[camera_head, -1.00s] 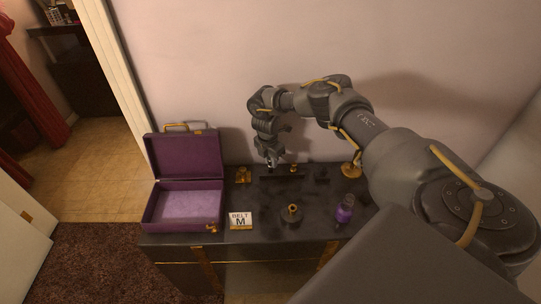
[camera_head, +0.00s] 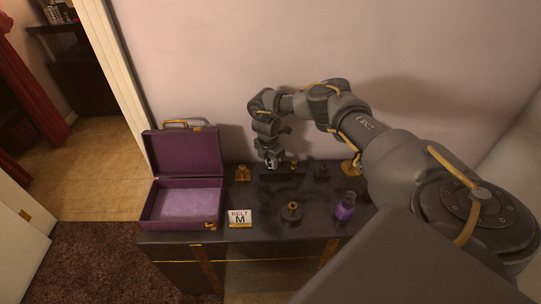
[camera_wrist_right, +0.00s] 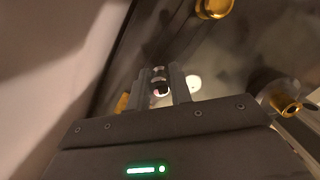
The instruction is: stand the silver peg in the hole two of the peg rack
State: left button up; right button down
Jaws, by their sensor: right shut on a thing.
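The peg rack (camera_head: 282,178) is a low dark bar near the back of the dark table in the head view. A small gold piece (camera_head: 294,167) shows at its right part. My right gripper (camera_head: 272,166) is over the left part of the rack, pointing down. In the right wrist view the right gripper (camera_wrist_right: 161,88) is shut on the silver peg (camera_wrist_right: 159,79), which shows only as a small shiny bit between the fingers. The peg's lower end and the rack's holes cannot be made out. My left gripper is not in view.
An open purple case (camera_head: 184,205) stands at the left. A white card (camera_head: 240,218), a dark round piece with a gold top (camera_head: 292,210) and a purple bottle (camera_head: 345,207) stand in front. Gold pieces flank the rack at left (camera_head: 243,173) and right (camera_head: 350,167).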

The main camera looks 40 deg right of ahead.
jog(key=shift+f, duration=0.35)
jog(key=c, duration=1.2)
grip_release()
jog(key=shift+r, duration=0.1)
jog(key=r, duration=0.6)
jog(key=a+r, duration=0.1)
jog(key=r, duration=0.2)
jog(key=shift+a+b, duration=0.1)
jog(key=shift+b, duration=0.3)
jog(key=shift+r, duration=0.8)
